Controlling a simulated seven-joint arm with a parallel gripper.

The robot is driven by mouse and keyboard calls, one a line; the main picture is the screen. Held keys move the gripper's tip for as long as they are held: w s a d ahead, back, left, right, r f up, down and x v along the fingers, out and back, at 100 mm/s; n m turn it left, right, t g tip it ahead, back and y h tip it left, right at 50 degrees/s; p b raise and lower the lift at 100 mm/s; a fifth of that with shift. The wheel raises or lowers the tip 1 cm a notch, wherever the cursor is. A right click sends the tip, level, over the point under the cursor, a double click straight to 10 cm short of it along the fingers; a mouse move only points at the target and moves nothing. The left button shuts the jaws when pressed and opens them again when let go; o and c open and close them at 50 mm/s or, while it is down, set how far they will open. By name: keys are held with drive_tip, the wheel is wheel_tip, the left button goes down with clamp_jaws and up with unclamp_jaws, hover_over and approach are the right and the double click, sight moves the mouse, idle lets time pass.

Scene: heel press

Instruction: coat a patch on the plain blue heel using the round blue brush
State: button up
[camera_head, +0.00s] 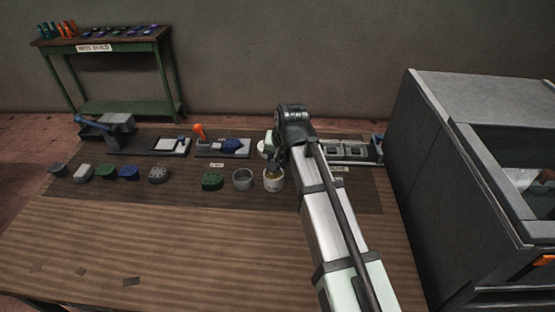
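The plain blue heel (129,173) sits in the front row on the dark mat, left of the middle, with no holes that I can make out. A blue piece (233,146) lies on a dark tray behind the row, beside an upright orange piece (199,132); I cannot tell whether either is a brush. My arm reaches from the lower right to the mat. My gripper (268,153) is mostly hidden by the arm's end, just above or behind a white pot (274,184). Its fingers, and anything in them, cannot be made out.
Beside the blue heel are a green heel (106,172) and a dotted grey heel (157,175). A dotted green heel (212,181) and a grey cup (243,180) stand left of the white pot. A large grey machine (440,170) blocks the right. The table's front is mostly clear.

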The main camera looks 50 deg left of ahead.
drive_tip(key=shift+r, duration=3.45)
